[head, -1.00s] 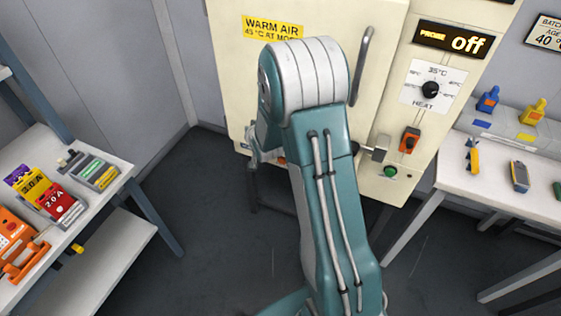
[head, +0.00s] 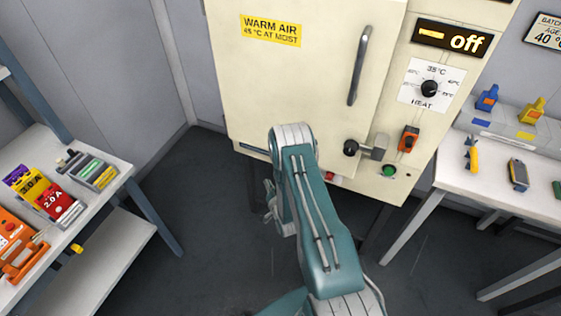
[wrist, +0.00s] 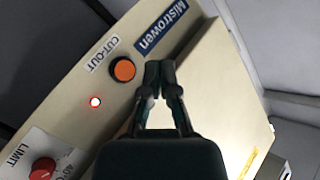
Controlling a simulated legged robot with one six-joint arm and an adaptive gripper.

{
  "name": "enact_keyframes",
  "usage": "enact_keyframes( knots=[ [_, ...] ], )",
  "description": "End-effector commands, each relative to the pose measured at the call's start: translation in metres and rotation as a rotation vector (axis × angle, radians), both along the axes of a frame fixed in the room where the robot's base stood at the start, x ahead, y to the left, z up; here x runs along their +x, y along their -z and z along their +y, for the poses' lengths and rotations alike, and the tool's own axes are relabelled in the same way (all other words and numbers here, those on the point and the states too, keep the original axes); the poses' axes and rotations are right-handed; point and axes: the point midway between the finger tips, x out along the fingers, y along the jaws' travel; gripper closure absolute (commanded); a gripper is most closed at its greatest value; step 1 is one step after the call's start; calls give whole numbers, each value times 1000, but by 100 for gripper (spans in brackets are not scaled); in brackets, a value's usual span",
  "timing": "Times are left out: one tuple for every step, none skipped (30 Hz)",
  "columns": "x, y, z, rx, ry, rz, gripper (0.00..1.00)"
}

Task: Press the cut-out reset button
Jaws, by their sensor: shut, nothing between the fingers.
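The cut-out reset button is a round orange button (wrist: 123,70) in a dark ring, next to the CUT-OUT label (wrist: 103,53) in the wrist view. A small red lamp (wrist: 95,102) glows below it. My gripper (wrist: 160,70) is shut and empty. Its fingertips show just right of the button in the wrist view, beside it and not over it; I cannot tell how far they are from the panel. In the head view my arm covers the button's part of the warm air cabinet (head: 300,85), and my fingertips are not clear there.
A red LIMIT knob (wrist: 42,170) is at the wrist view's lower left. The cabinet front carries a black-knobbed latch (head: 352,148), an orange switch (head: 409,139) and a green button (head: 389,171). A left shelf (head: 110,165) and right table (head: 500,175) flank open floor.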

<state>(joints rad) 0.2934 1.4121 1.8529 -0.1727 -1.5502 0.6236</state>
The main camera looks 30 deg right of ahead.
Motion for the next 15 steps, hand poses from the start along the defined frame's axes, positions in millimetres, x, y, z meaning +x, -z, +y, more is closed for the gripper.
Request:
enact_keyframes(
  knots=[
    [0,0,0,0,0,0,100],
    [0,0,0,-1,0,0,100],
    [0,0,0,-1,0,0,100],
    [0,0,0,-1,0,0,100],
    [1,0,0,-1,0,0,100],
    [1,-1,-1,-1,0,0,100],
    [2,-1,-2,-1,0,0,100],
    [3,-1,-3,-1,0,0,100],
    [5,0,-5,-1,0,0,100],
    [7,0,-8,0,0,0,100],
    [9,-1,-10,0,1,-1,100],
    [12,-1,-14,0,2,-1,100],
    [14,-1,-18,0,2,-1,100],
    [16,-1,-21,-1,3,0,100],
    [19,-1,-25,-1,1,-1,100]
  ],
)
